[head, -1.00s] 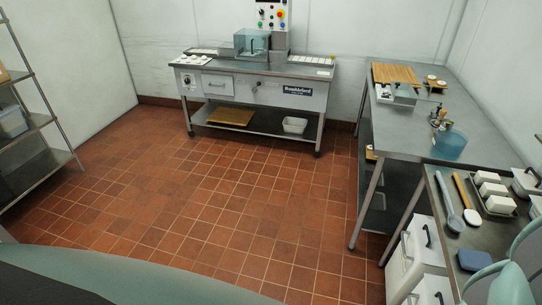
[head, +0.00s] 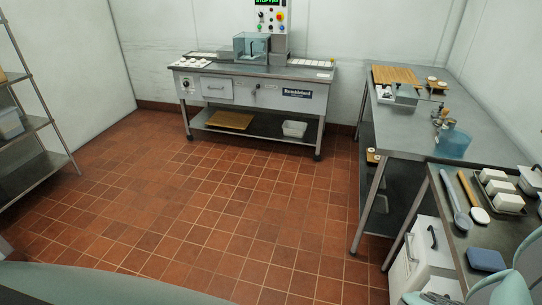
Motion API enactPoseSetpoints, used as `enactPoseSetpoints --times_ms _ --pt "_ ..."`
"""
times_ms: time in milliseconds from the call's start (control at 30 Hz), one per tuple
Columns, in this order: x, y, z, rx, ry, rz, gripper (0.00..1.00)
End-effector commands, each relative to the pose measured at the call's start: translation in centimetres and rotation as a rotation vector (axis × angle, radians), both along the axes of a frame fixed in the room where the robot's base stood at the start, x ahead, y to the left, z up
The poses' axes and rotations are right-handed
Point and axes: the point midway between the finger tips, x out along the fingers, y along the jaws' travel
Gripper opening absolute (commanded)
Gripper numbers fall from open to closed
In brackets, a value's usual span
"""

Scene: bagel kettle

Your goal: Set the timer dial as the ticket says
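The kettle bench stands at the back wall. Its upright control panel (head: 270,17) has a green-lit display (head: 267,2), cut by the top edge, over small coloured buttons and knobs. A round dark dial (head: 186,83) is on the left of the bench front. I cannot tell which control is the timer dial, nor read any setting. I cannot make out a ticket. Pale green parts of my arm show at the lower right, far from the bench; I cannot make out my gripper's fingers.
A clear blue box (head: 251,47) sits on the bench. A steel table (head: 485,117) and a nearer counter with a spoon (head: 455,205), a brush and white blocks (head: 497,187) line the right. Shelving (head: 38,165) stands left. The tiled floor (head: 220,210) between is clear.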

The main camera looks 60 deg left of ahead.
Motion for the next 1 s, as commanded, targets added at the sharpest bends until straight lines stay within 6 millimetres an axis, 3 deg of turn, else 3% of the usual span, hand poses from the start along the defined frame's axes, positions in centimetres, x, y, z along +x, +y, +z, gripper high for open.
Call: enactPoseSetpoints --times_ms 367,400,700,1000 --pt "0.01 0.01 -0.2 0.004 0.003 0.0 0.03" --pt "0.01 0.01 -0.2 0.004 0.003 0.0 0.42" --pt "0.01 0.01 -0.09 0.002 0.001 0.0 0.73" --pt "-0.07 0.15 -0.04 0.002 -0.001 0.001 0.73"
